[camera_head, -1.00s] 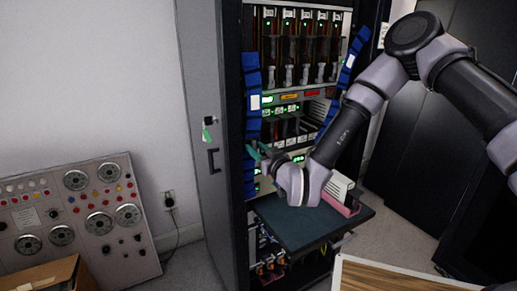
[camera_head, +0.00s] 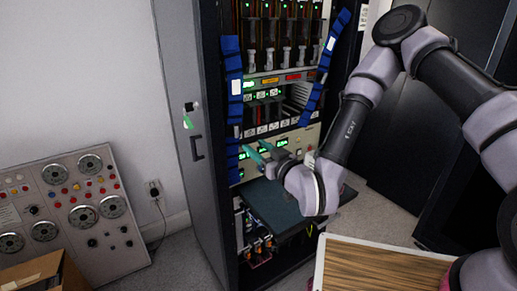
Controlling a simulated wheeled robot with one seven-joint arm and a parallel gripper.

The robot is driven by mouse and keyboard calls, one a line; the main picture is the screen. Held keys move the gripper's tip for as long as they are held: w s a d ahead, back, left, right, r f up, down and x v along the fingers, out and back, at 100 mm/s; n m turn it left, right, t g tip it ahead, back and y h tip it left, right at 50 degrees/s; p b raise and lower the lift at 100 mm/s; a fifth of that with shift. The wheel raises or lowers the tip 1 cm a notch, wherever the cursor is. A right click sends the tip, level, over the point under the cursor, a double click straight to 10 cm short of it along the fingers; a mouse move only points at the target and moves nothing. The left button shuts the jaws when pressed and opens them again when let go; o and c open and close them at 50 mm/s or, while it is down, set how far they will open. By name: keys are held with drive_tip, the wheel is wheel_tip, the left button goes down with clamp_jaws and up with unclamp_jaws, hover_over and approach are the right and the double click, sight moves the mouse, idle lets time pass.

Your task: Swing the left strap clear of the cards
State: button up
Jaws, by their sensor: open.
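The left strap (camera_head: 234,85) is a blue segmented band with a white label, hanging along the left edge of the open rack. More blue segments (camera_head: 232,165) show lower on the same edge. The cards (camera_head: 262,112) sit in a slotted row right of the strap, at mid-height. My gripper (camera_head: 256,150) has teal fingers and is open. It is just below the card row and a little right of the strap's lower part. It looks empty; contact with the strap cannot be told. A second blue strap (camera_head: 311,103) hangs slanted at the rack's right side.
A dark shelf (camera_head: 270,210) juts out below my gripper. The grey rack door (camera_head: 190,120) stands open at left. A wood-topped surface (camera_head: 375,270) is in front at lower right. A control panel (camera_head: 70,205) leans by the wall.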

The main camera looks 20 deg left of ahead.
sight(235, 124)
drive_tip(key=shift+s+d, duration=0.25)
drive_tip(key=c, duration=0.4)
drive_tip(key=shift+w+d+m, duration=0.1)
drive_tip(key=shift+w+m, duration=0.25)
drive_tip(key=shift+m, duration=0.05)
clamp_jaws()
drive_tip(key=w+d+m+g+y, duration=0.25)
drive_tip(key=w+d+m, duration=0.35)
drive_tip(key=m, duration=0.8)
drive_tip(key=w+a+g, duration=0.1)
drive_tip(key=w+a, duration=0.1)
drive_tip(key=a, duration=1)
drive_tip(key=shift+w+a+f, duration=0.15)
drive_tip(key=shift+f, duration=0.2)
